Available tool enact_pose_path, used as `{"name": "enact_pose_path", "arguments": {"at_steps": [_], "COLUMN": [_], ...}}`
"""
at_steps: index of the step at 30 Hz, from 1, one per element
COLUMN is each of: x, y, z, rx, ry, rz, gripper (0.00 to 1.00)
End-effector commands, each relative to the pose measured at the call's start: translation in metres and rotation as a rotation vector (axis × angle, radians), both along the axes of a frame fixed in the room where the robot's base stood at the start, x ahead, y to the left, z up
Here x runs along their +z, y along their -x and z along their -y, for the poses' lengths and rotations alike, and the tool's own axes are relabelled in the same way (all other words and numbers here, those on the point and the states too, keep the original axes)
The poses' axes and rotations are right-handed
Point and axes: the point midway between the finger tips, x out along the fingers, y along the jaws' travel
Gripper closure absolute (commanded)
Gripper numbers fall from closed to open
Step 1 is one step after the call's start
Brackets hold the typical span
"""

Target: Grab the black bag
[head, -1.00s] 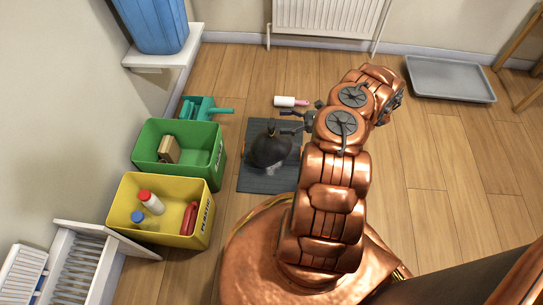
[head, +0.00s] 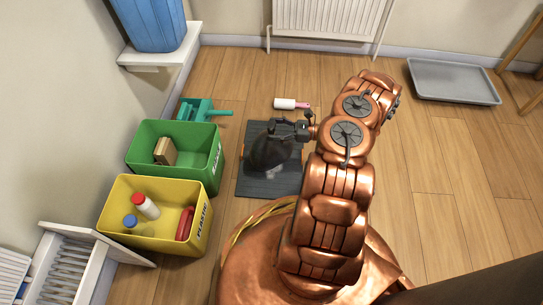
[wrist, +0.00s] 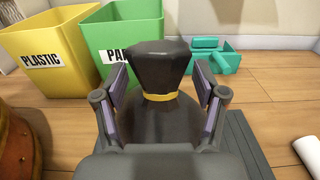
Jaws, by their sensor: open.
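The black bag (head: 270,152) sits upright on a dark grey mat (head: 262,187) on the floor. In the wrist view the black bag (wrist: 160,65) shows a flared top tied with a yellow band (wrist: 160,96) above a rounded body. My gripper (wrist: 162,85) is open, with one finger on each side of the bag's neck. A small gap shows between the neck and each finger. In the head view my gripper (head: 286,128) is at the top of the bag and partly hides it.
A green bin (head: 205,165) holding a brown box and a yellow bin (head: 160,245) holding bottles stand at the left. A teal dustpan (head: 200,111) and a white roller (head: 290,104) lie behind the mat. A grey tray (head: 453,81) lies at the back right. Floor at the right is clear.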

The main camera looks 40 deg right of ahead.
Motion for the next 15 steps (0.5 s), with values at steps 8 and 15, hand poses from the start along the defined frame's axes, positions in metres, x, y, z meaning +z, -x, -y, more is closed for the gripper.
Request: {"name": "enact_pose_path", "arguments": {"at_steps": [8, 15], "x": [-0.0002, 0.0002], "y": [-0.0089, -0.0087], "z": [-0.0106, -0.0105], "rx": [0.0, 0.0], "ry": [-0.001, -0.001], "rz": [-0.001, -0.001], "gripper": [0.29, 0.39]}}
